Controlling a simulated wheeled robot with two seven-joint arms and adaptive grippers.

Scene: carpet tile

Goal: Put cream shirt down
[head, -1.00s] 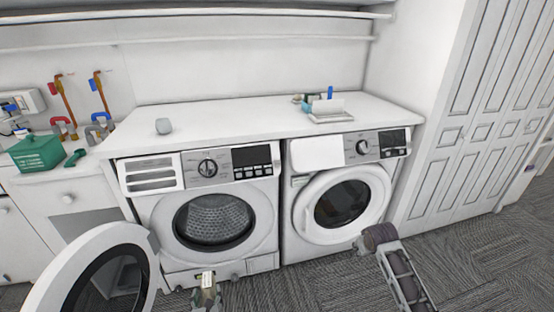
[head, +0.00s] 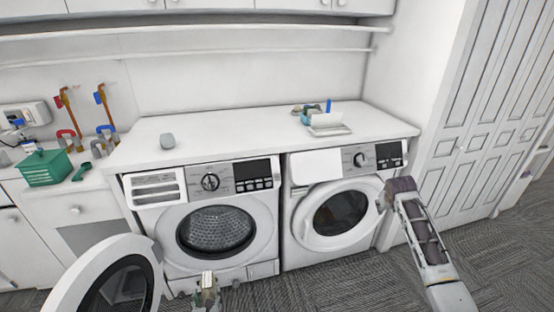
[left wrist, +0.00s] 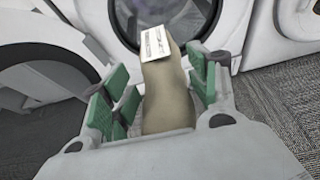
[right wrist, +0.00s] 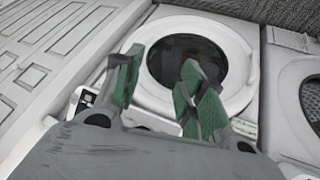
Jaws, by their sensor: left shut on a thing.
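The cream shirt (left wrist: 167,100) is a beige folded bundle with a white printed tag, between the green-padded fingers of my left gripper (left wrist: 165,84). In the head view my left gripper (head: 207,284) is low, in front of the left machine (head: 220,222), whose round door (head: 65,285) stands open at the left. Little of the shirt shows there. My right gripper (head: 390,192) is in front of the right edge of the right machine (head: 292,235). In the right wrist view the fingers of my right gripper (right wrist: 158,72) are apart with nothing between them.
The white worktop (head: 235,130) over the machines is mostly clear. It bears a small grey item (head: 167,141) and a white tray (head: 328,130) with small things. A green box (head: 46,168) is on the left counter. The right machine's door (head: 341,214) is shut. Grey carpet lies in front.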

